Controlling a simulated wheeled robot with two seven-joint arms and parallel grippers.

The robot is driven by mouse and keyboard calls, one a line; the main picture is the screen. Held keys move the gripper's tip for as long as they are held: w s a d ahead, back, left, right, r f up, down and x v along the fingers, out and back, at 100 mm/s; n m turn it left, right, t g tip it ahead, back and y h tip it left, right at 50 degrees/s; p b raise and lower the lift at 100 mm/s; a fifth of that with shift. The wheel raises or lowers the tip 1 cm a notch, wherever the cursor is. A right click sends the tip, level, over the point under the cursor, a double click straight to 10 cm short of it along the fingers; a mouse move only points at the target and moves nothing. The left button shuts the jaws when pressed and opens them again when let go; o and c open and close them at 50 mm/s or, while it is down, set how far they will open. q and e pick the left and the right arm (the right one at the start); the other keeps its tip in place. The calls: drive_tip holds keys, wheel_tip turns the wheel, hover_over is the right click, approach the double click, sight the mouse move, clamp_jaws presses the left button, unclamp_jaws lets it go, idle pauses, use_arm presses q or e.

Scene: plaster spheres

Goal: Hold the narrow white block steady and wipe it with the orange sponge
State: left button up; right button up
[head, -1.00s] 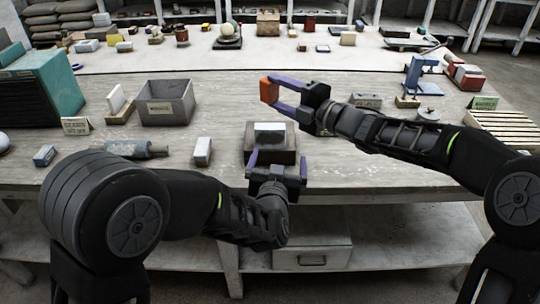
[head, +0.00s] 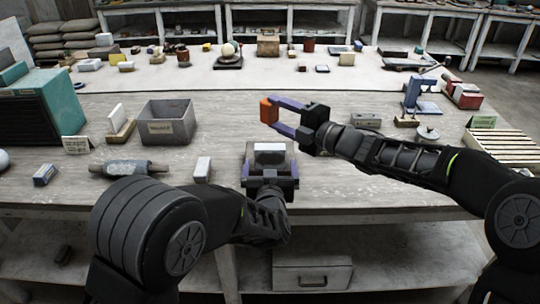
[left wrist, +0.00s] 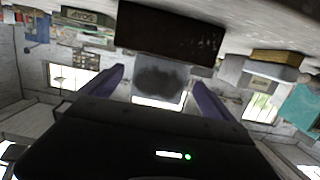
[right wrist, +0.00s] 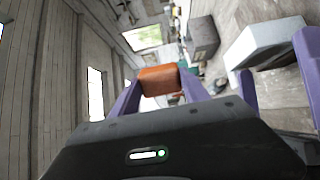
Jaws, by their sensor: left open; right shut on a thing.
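The narrow white block (head: 270,148) rests on a dark stand (head: 285,158) near the table's front edge. In the left wrist view, the white block (left wrist: 158,82) has a dark grey smudge on the face toward me. My left gripper (head: 270,172) is open, with its purple fingers (left wrist: 157,95) apart on either side of the block; I cannot tell whether they touch it. My right gripper (head: 283,118) is shut on the orange sponge (head: 269,111), held in the air above and behind the block. The sponge (right wrist: 160,79) also shows in the right wrist view.
Another white block (head: 202,166) stands to the left on the table, beside a grey roller-like tool (head: 130,168). A grey bin (head: 166,124) and a teal cabinet (head: 45,100) stand farther left. A slatted wooden rack (head: 505,145) lies at right. Table around the stand is mostly clear.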

sight(270, 154)
use_arm(q)
drive_tip(key=w, duration=0.5)
drive_tip(key=w+f, duration=0.1)
drive_tip(key=w, duration=0.1)
drive_tip(key=shift+w+f, duration=0.1)
drive_tip(key=shift+w, duration=0.05)
drive_tip(key=shift+c, duration=0.2)
drive_tip(key=c, duration=2)
drive_tip(key=o, duration=2)
drive_tip(key=shift+o, duration=0.2)
drive_tip(key=s+r, duration=0.1)
drive_tip(key=s, duration=1.1)
drive_tip(key=shift+r, duration=0.4)
